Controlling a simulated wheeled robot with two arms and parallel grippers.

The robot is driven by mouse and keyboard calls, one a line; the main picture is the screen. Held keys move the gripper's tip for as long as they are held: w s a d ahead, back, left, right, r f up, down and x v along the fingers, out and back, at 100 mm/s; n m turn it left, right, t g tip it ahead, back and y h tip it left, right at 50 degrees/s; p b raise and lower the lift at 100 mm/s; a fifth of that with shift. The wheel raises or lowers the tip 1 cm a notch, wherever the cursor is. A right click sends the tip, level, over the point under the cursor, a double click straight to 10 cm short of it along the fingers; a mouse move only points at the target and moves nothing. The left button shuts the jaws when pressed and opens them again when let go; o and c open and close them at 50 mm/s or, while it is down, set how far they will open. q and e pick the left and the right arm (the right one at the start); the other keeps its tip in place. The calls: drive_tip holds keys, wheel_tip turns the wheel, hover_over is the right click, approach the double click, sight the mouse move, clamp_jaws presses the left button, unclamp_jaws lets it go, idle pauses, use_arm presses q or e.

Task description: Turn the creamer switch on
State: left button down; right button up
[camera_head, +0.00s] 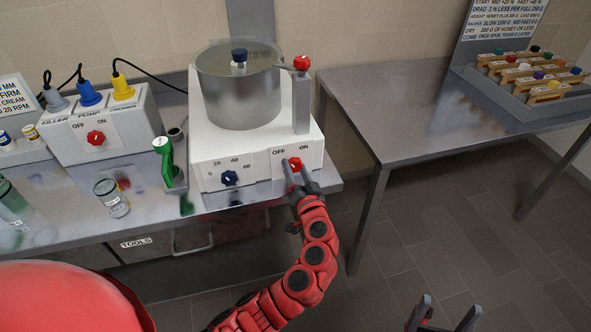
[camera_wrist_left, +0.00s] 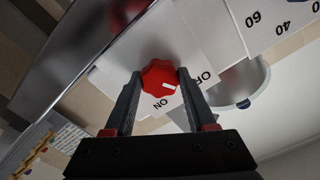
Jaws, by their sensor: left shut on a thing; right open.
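The creamer (camera_head: 254,153) is a white machine with a grey metal vessel (camera_head: 237,92) on top. On its front, at the right, is a red switch knob (camera_head: 294,164) between the labels OFF and ON. My left gripper (camera_head: 298,178) is shut on this knob from the front. In the left wrist view the red knob (camera_wrist_left: 160,78) sits between the two dark fingers, and its white mark points between OFF and ON. My right gripper (camera_head: 443,317) is open and empty at the bottom edge, low over the floor.
A green-handled tool (camera_head: 166,160) and a pump box with plugs (camera_head: 95,128) stand further left. A second table (camera_head: 400,110) carries a rack of coloured-capped items (camera_head: 530,72). Floor is free at right.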

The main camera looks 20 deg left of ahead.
use_arm(q)
drive_tip(key=m, duration=0.5)
drive_tip(key=shift+m, duration=0.4)
drive_tip(key=m+p, duration=0.1)
drive_tip(key=m, duration=0.3)
drive_tip(key=shift+r, duration=0.1)
drive_tip(key=shift+m+p, duration=0.3)
drive_tip(key=shift+m, duration=1.4)
drive_tip(key=shift+c, duration=1.1)
unclamp_jaws()
drive_tip(key=shift+s, duration=0.1)
